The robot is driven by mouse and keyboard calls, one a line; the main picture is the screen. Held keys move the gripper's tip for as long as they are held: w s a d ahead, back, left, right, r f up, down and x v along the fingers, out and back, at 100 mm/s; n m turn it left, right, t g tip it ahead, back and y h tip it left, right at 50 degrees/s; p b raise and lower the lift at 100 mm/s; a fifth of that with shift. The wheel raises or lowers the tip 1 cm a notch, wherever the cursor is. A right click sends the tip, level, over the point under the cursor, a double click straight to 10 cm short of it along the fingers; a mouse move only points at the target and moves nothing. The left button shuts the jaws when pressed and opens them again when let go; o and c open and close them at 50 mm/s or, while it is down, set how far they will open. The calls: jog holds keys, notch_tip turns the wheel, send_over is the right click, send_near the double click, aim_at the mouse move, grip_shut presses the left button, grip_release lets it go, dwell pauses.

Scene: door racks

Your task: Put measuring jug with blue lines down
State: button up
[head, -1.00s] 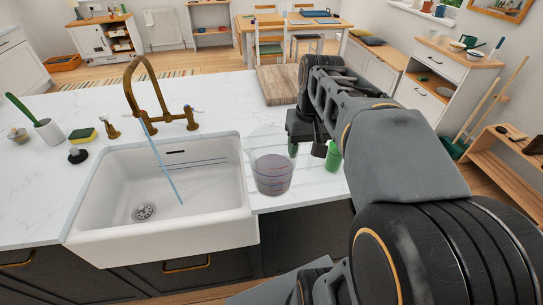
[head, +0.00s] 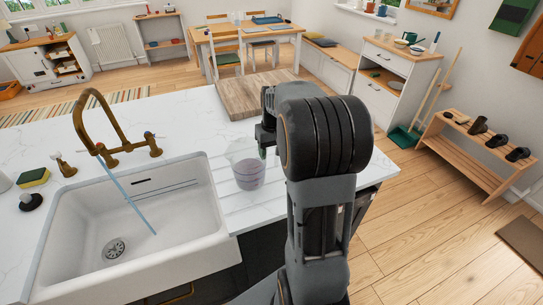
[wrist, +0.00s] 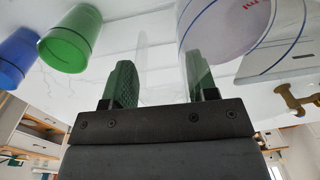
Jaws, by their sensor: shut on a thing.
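The measuring jug (head: 247,173) is clear with a purplish-blue lower part, upright at the worktop just right of the sink. I cannot tell whether its base touches the worktop. In the wrist view the jug (wrist: 225,25) shows at the top right with a blue line and red marks. My gripper (head: 264,145) is at the jug's right side, partly hidden by my arm. In the wrist view my gripper (wrist: 158,82) has its green-padded fingers apart, with a clear part, seemingly the jug's handle, between them.
A green cup (wrist: 70,38) and a blue cup (wrist: 17,55) stand near my gripper in the wrist view; my arm hides them in the head view. The white sink (head: 140,225) and brass tap (head: 95,125) are left. A wooden board (head: 250,95) lies behind.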

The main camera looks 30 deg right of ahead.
jog(key=shift+w+d+f, duration=0.15)
jog(key=shift+f, duration=0.6)
jog(key=shift+w+d+f, duration=0.1)
jog(key=shift+w+f, duration=0.05)
jog(key=shift+f, duration=0.55)
jog(key=shift+w+d+f, duration=0.15)
jog(key=shift+f, duration=0.6)
jog(key=shift+f, duration=0.2)
jog(key=o, duration=1.2)
